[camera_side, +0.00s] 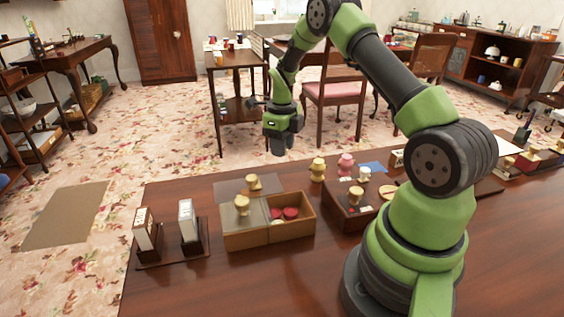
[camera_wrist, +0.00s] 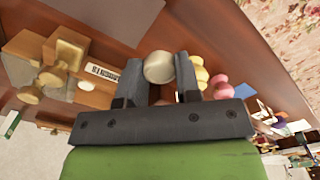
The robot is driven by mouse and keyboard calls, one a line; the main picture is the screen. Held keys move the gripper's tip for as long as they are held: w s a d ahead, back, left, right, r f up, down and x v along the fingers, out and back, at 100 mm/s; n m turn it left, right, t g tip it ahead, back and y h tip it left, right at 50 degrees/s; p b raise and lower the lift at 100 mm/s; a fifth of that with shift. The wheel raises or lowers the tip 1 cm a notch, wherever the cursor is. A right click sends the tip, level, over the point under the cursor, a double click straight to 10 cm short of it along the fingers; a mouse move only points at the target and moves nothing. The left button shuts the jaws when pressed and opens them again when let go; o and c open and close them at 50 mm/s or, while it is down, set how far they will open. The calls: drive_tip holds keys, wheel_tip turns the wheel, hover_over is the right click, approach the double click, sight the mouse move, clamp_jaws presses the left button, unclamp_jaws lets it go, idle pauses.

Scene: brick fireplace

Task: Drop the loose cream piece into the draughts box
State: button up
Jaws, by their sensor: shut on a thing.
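The draughts box (camera_side: 268,238) is a light wooden box on the table in the side view. Its right compartment is open and holds several red pieces (camera_side: 285,213). Its left part is covered by a flat lid with a cream knob (camera_side: 242,204). My gripper (camera_side: 278,150) hangs in the air above and behind the box. In the wrist view my gripper (camera_wrist: 160,75) is shut on the round cream piece (camera_wrist: 159,67), held between the fingertips. The piece is too small to make out in the side view.
A panel with a cream knob (camera_side: 253,182) lies behind the box. Yellow (camera_side: 317,169) and pink (camera_side: 345,164) knobbed pieces stand to the right, near a dark wooden case (camera_side: 345,215). A rack with two upright card packs (camera_side: 168,240) stands left. The front table is clear.

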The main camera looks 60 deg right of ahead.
drive_tip(key=shift+r, duration=1.15)
drive_tip(key=s+a+n, duration=0.9)
drive_tip(key=a, duration=0.3)
drive_tip(key=shift+w+f, duration=0.1)
drive_tip(key=shift+f, duration=2.45)
drive_tip(key=o, duration=1)
drive_tip(key=shift+c, duration=0.2)
